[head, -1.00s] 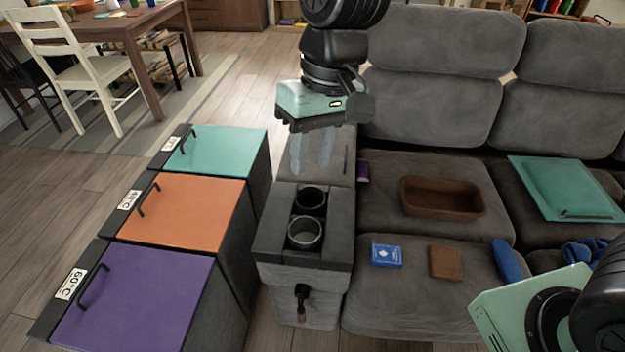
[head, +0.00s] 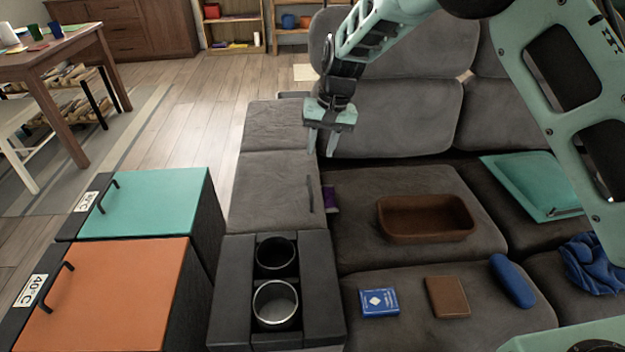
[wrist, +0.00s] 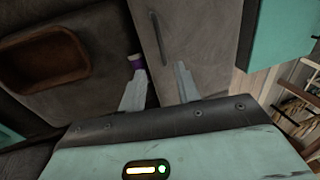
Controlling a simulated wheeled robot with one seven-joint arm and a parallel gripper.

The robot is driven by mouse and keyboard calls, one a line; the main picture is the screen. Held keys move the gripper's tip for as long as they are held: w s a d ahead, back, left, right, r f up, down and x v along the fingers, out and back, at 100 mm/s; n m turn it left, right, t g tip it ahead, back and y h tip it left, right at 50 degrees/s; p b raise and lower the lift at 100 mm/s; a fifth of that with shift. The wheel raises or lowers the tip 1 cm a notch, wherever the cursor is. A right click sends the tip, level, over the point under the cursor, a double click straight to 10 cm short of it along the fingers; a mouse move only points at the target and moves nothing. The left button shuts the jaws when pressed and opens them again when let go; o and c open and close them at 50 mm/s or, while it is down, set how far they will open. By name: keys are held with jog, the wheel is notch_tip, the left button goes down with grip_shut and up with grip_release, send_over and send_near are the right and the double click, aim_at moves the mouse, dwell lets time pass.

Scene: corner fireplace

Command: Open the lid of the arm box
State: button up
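The arm box (head: 245,222) is the grey sofa armrest. Its flat grey lid (head: 270,190) lies closed behind the cup holders, with a thin dark handle (head: 310,195) along its right edge. In the wrist view the lid (wrist: 205,40) and handle (wrist: 158,38) show just beyond the fingertips. My gripper (head: 321,148) is open and empty, fingers pointing down, above the right rear part of the armrest in the head view. In the wrist view the fingertips of my gripper (wrist: 159,72) are spread to either side of the handle's line. I cannot tell their height above the lid.
Two cup holders (head: 276,280) sit in front of the lid. A purple item (head: 331,198) lies beside the armrest on the seat. A brown tray (head: 425,222), blue card box (head: 379,302) and brown wallet (head: 446,297) lie on the sofa. Bins with teal (head: 150,203) and orange (head: 105,290) lids stand left.

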aim_at(310, 185)
jog(key=f, duration=0.3)
jog(key=a+f, duration=0.1)
jog(key=f, duration=0.3)
jog(key=a+f, duration=0.1)
jog(key=f, duration=0.2)
jog(key=shift+a+f+b, duration=0.1)
jog(key=shift+f+b, duration=0.05)
jog(key=shift+b, duration=0.15)
grip_shut()
